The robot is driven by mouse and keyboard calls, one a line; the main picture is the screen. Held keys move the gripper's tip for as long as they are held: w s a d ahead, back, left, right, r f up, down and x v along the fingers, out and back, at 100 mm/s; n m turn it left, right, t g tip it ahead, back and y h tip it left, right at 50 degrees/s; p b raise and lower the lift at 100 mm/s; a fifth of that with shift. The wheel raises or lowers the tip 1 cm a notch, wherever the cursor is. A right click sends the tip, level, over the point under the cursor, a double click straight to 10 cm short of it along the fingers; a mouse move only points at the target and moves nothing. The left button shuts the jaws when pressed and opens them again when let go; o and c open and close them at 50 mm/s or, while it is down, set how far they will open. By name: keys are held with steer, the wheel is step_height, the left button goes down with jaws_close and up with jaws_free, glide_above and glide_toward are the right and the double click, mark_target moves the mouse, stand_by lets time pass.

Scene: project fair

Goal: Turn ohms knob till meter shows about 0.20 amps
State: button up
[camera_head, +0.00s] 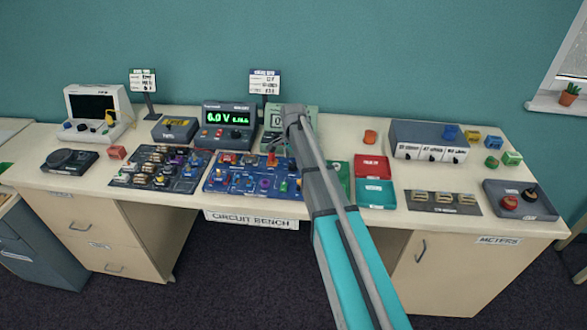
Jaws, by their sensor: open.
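A pale green meter (278,119) stands at the back of the bench. Its display starts with "0", and my arm hides the rest, so I cannot read the amps. A dark supply box (228,133) left of it shows "6.0 V" in green and a smaller figure too blurred to read. A blue circuit board (214,178) in front carries several coloured parts, among them a purple round part (265,184). I cannot tell which part is the ohms knob. My arm rises from the lower right across the board's right end.
A second, dark parts board (125,180) lies to the left, near a white oscilloscope (119,92). On the right are red and teal trays (374,193), a grey drawer box (392,141) and a dark box with red and black knobs (495,209). Free bench top shows between them.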

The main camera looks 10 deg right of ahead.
steer(key=shift+f+b, duration=0.85)
steer(key=shift+f, duration=0.3)
jaws_close()
steer(key=shift+n, duration=1)
